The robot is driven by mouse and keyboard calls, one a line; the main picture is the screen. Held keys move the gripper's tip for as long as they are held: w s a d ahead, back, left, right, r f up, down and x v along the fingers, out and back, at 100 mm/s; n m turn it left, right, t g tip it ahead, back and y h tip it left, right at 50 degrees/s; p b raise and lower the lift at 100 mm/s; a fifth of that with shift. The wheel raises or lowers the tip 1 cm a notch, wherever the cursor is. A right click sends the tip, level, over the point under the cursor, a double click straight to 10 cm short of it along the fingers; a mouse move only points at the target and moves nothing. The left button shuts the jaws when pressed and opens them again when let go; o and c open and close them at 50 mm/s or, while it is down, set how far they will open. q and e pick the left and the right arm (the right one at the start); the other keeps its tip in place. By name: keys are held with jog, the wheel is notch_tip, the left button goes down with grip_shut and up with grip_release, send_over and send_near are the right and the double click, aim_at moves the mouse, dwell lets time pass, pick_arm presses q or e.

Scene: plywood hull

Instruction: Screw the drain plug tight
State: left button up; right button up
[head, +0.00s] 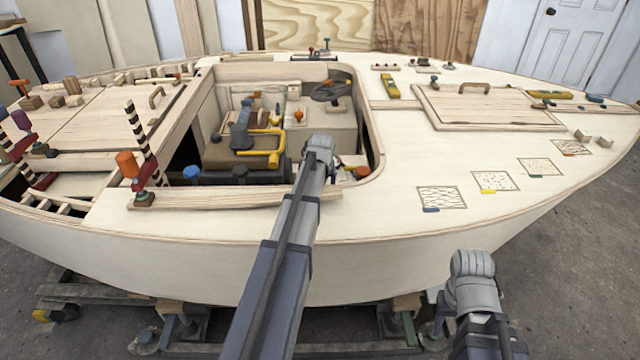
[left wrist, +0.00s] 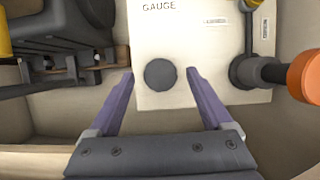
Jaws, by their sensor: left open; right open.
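In the left wrist view a dark grey round disc (left wrist: 160,74), which may be the drain plug, shows on a pale panel (left wrist: 205,60) marked GAUGE. My left gripper (left wrist: 160,72) is open, one purple finger on each side of the disc, with gaps on both sides. I cannot tell how far the fingertips are from it in depth. In the head view my left arm reaches over the hull's near side into the cockpit, hiding what lies below its end. My right gripper (head: 473,268) is outside the hull at lower right, its fingers hard to make out.
In the left wrist view an orange-ended handle (left wrist: 304,76) is at right and dark machinery (left wrist: 60,45) at left. The cockpit's plywood near edge (head: 230,200) lies under my left arm.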

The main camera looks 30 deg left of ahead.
pick_arm(q)
jog(key=p+v, duration=0.7)
jog(key=v, duration=0.1)
jog(key=shift+w, duration=0.1)
